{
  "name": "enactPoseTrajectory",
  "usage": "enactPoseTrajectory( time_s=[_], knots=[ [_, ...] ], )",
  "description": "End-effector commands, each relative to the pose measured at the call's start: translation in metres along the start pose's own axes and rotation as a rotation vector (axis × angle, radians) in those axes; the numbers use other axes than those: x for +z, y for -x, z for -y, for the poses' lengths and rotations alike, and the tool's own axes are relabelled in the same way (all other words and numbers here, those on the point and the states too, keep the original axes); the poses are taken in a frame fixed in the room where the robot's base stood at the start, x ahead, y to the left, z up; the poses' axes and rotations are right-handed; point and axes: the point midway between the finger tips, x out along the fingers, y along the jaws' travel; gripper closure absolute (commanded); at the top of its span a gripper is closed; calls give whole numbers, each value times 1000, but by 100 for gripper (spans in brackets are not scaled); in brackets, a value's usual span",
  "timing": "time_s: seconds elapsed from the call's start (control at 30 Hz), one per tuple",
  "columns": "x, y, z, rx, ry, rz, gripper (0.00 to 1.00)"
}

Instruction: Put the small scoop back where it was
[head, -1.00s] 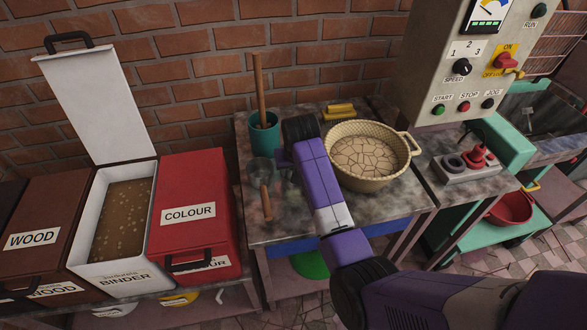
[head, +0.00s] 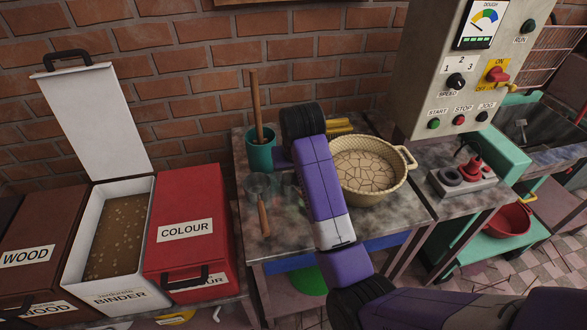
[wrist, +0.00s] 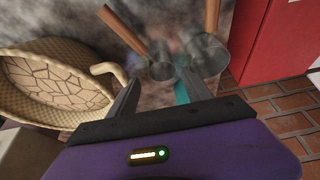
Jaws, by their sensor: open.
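Two metal scoops with wooden handles lie on the stained worktop (head: 285,238). In the wrist view, one scoop (wrist: 160,67), which looks the smaller, is just beyond my fingertips, its handle pointing up and left. The larger scoop (wrist: 208,56) lies to its right, close beside it. It also shows in the head view (head: 264,218), left of my arm. The smaller one is mostly hidden there behind my arm. My gripper (wrist: 160,78) is open, with nothing clearly held between its fingers. I cannot tell its exact height above the worktop.
A woven basket (head: 399,187) stands right of my arm. A teal cup (head: 259,158) holding a wooden-handled tool stands behind the scoops. Yellow bars (head: 338,126) lie at the back. A red COLOUR box (head: 187,225) borders on the left, a control panel (head: 450,75) on the right.

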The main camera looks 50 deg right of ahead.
Motion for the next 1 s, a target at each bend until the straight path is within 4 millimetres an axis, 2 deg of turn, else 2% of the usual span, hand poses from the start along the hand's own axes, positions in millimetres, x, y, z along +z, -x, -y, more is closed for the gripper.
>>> enactPoseTrajectory(
  time_s=[0.1,0.27,0.87,1.0],
  knots=[
    [-1,15,0,-1,0,-2,42],
    [0,24,0,0,0,-1,42],
    [0,25,0,0,0,-1,42],
    [-16,25,2,-7,5,-64,42]
  ],
)
